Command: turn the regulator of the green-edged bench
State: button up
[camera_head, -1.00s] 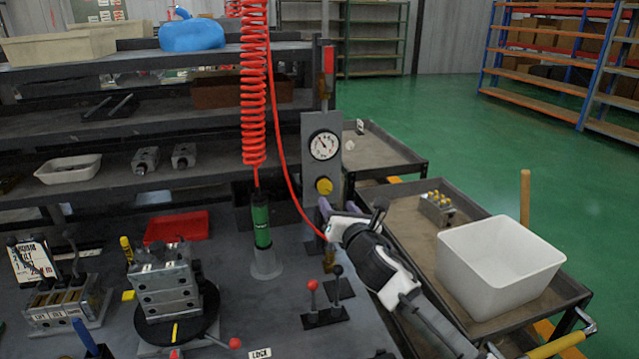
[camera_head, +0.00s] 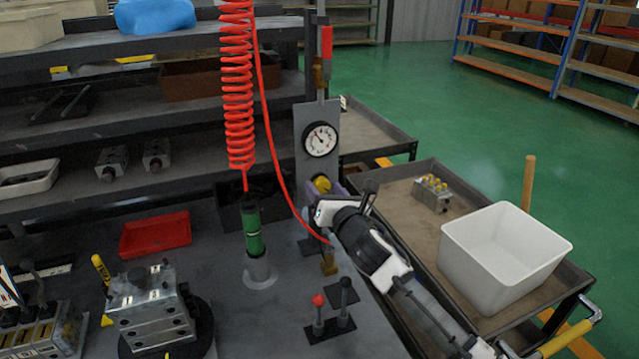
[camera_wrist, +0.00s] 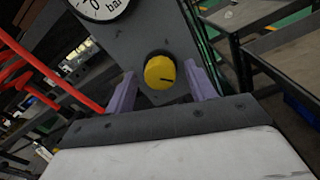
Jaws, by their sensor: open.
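The regulator is a yellow round knob (camera_wrist: 160,72) with a dark mark, on a grey upright panel under a round pressure gauge (camera_head: 320,139). In the head view the knob (camera_head: 322,183) is partly hidden by my gripper. My gripper (camera_wrist: 162,88) is open, with its two purple fingers on either side of the knob in the wrist view. The knob lies between the fingers, with gaps visible on both sides. I cannot tell whether the fingertips reach past its face. In the head view my gripper (camera_head: 330,192) is right at the knob.
A red coiled hose (camera_head: 238,90) hangs left of the panel above a green cylinder (camera_head: 252,228), and a red line loops down by my gripper. Red- and black-topped levers (camera_head: 330,318) stand below. A white bin (camera_head: 500,262) sits on the cart at right.

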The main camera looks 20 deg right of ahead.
dwell(0.3)
jog(key=c, duration=1)
jog(key=shift+m+b, duration=0.3)
jog(key=shift+b, duration=0.1)
jog(key=m+b, duration=0.2)
jog(key=b, duration=0.1)
jog(key=shift+f+m, duration=0.2)
jog(key=shift+m, duration=0.1)
jog(key=m+b, duration=0.3)
jog(key=m, duration=0.2)
jog(key=shift+m+b, duration=0.3)
jog(key=shift+b, duration=0.1)
jog(key=m+b, duration=0.3)
jog(key=m, duration=0.2)
jog(key=shift+r+m+b, duration=0.1)
jog(key=shift+m+b, duration=0.8)
jog(key=shift+m, duration=1.2)
jog(key=shift+r, duration=0.1)
